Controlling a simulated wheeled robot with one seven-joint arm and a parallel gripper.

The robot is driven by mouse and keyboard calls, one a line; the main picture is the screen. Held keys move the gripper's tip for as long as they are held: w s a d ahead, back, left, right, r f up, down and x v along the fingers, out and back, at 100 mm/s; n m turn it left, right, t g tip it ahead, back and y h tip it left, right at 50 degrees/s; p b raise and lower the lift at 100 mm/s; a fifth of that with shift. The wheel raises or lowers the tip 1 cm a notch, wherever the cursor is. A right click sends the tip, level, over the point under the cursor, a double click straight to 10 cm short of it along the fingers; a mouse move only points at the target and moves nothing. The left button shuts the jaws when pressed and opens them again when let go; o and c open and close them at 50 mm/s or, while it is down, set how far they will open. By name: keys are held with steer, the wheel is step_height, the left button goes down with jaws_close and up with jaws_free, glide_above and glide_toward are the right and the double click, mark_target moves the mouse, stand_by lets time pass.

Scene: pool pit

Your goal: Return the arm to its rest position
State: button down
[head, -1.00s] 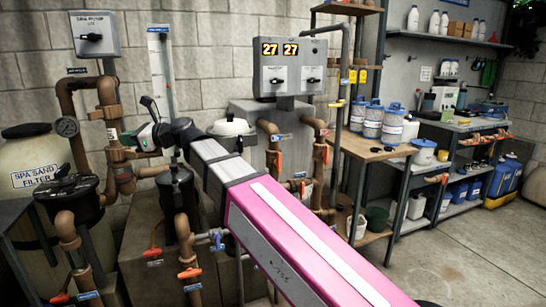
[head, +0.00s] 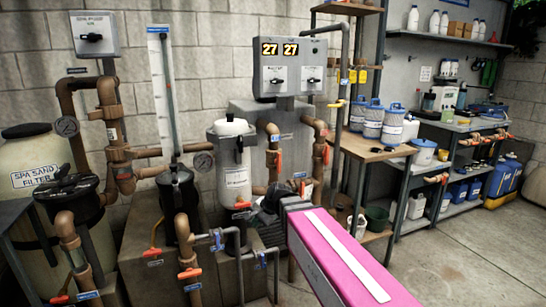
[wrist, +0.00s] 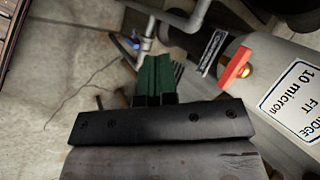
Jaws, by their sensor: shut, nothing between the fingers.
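My gripper (wrist: 153,78) shows in the wrist view as two green fingers pressed together, with nothing between them. It points down past a grey pipe toward the floor. A grey filter housing (wrist: 285,75) with a "10 micron" label and a red valve handle (wrist: 236,67) is close on the right; I cannot tell the exact gap. In the head view my pink arm reaches from the lower right to the centre. Its dark far end is beside the white-lidded filter canister (head: 232,170), and the fingertips are hidden there.
Black-lidded pumps (head: 178,192) and brown pipes with red and blue valve handles crowd the left and centre. A wooden table (head: 372,149) with blue-lidded tubs stands right of the arm. Open concrete floor (head: 460,255) lies at the lower right.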

steer(key=s+d+f+n+g+h, duration=0.1)
steer(key=s+d+f+n+h, duration=0.1)
steer(key=d+f, duration=0.3)
steer(key=s+d+f+n+g+h, duration=0.1)
steer(key=s+d+f, duration=0.3)
steer(key=d, duration=0.7)
steer(key=s+d+f+n+h, duration=0.3)
steer(key=d+f, duration=0.3)
steer(key=d, duration=0.3)
steer(key=shift+n+g, duration=0.3)
steer(key=shift+g, duration=0.1)
